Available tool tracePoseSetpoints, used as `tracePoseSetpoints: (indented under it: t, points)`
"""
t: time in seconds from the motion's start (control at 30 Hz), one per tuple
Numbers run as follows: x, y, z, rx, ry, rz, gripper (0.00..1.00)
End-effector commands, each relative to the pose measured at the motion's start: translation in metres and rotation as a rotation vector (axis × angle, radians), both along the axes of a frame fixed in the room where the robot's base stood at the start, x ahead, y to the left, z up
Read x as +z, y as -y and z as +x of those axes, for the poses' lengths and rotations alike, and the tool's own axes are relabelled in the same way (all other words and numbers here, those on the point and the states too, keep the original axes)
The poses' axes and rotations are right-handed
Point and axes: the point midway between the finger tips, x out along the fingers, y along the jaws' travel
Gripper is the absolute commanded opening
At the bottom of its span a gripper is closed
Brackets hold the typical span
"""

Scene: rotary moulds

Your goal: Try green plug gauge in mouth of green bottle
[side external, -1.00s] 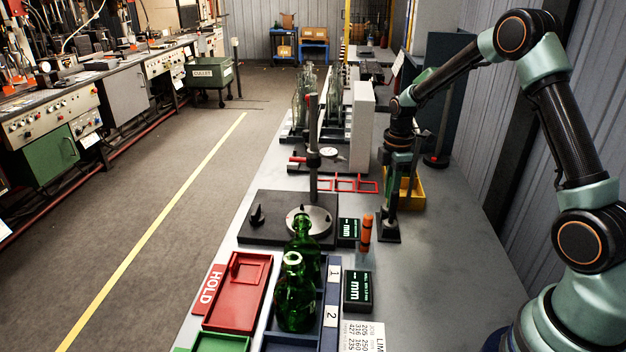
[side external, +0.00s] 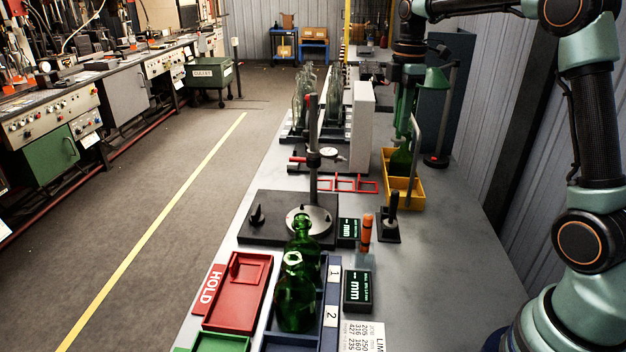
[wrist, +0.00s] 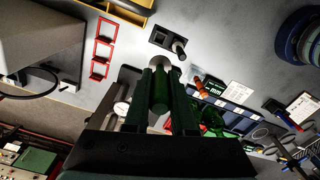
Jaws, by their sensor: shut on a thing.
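Two green glass bottles stand upright in the blue rack at the front: the nearer one (side external: 295,298) hides part of the farther one (side external: 304,240). The bottles are well apart from my gripper. They also show partly behind the fingers in the wrist view (wrist: 210,120).
A black stand (side external: 389,238) holds one black-handled tool. An orange tool (side external: 366,234), displays (side external: 357,289), a dial gauge on a post (side external: 313,150), the red HOLD tray (side external: 238,292) and the yellow bin (side external: 416,200) are nearby. The right of the bench is clear.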

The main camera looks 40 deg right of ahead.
Motion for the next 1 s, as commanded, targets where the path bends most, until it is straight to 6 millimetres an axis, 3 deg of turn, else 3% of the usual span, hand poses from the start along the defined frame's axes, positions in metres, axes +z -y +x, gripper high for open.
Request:
tracePoseSetpoints:
  t: [0.17,0.4,0.6,0.7,0.83,1.0]
  points:
    - [0.006,-0.035,0.008,0.065,0.002,-0.001,0.0]
    - [0.005,-0.137,0.015,0.248,0.001,0.0,0.0]
    - [0.004,-0.219,0.004,0.397,0.0,0.0,0.0]
    - [0.004,-0.248,-0.004,0.454,0.002,-0.001,0.0]
    - [0.003,-0.273,-0.013,0.499,0.002,-0.001,0.0]
    - [0.0,-0.284,-0.017,0.521,0.001,0.0,0.0]
